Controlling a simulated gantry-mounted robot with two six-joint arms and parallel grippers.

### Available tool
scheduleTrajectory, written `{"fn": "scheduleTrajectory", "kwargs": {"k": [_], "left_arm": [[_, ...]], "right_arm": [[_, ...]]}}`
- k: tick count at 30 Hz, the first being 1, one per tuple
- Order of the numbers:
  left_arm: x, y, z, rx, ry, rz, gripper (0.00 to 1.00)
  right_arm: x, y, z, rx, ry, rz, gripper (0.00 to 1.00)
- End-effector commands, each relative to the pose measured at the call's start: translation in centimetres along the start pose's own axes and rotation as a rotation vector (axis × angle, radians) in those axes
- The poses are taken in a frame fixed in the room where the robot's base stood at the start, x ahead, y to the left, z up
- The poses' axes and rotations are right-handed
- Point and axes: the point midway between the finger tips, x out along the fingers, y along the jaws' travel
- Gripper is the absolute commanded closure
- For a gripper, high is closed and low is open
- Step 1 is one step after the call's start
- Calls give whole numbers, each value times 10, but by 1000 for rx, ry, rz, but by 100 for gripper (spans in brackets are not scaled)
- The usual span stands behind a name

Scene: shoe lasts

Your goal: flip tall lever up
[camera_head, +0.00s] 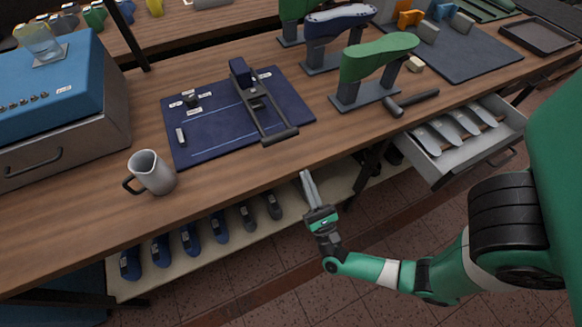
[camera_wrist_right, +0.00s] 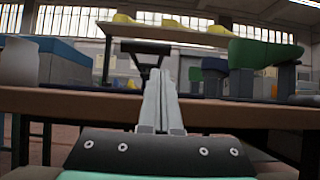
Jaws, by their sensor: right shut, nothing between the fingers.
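A dark lever device (camera_head: 259,105) stands on the dark blue mat (camera_head: 210,135) on the table. Its long twin-bar arm runs from a dark blue block toward the front edge and ends in a black crossbar handle (camera_head: 280,136). The handle also shows as a black T shape in the right wrist view (camera_wrist_right: 146,48), beyond the fingers. My right gripper (camera_head: 305,174) is shut and empty, just off the table's front edge, below and slightly right of the handle and apart from it. Its closed fingers (camera_wrist_right: 158,80) point at the device. My left gripper is not in view.
Small labelled fittings (camera_head: 181,137) sit on the mat's left part. A metal mug (camera_head: 152,172) stands front left, beside a blue-topped box (camera_head: 60,90). Green shoe lasts (camera_head: 378,57) and a black hammer-like tool (camera_head: 412,102) are right. An open drawer (camera_head: 465,154) juts out at right.

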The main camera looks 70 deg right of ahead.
Motion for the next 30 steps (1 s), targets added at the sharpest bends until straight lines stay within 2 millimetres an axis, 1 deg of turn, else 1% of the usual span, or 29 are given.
{"fn": "scheduleTrajectory", "kwargs": {"k": [1, 3, 14, 17, 20, 30], "left_arm": [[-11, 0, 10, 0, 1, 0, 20], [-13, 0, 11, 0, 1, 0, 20], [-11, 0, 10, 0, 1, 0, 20], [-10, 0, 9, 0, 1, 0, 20], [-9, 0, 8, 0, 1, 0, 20], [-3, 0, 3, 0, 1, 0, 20]], "right_arm": [[-11, 1, -12, 2, 5, 11, 100], [-14, 3, -14, 5, 6, 17, 100], [-12, 4, -13, 7, 6, 18, 100], [-7, 4, -12, 7, 5, 15, 100], [5, 4, -11, 7, 3, 12, 100], [68, 4, -12, 6, 3, 13, 100]]}}
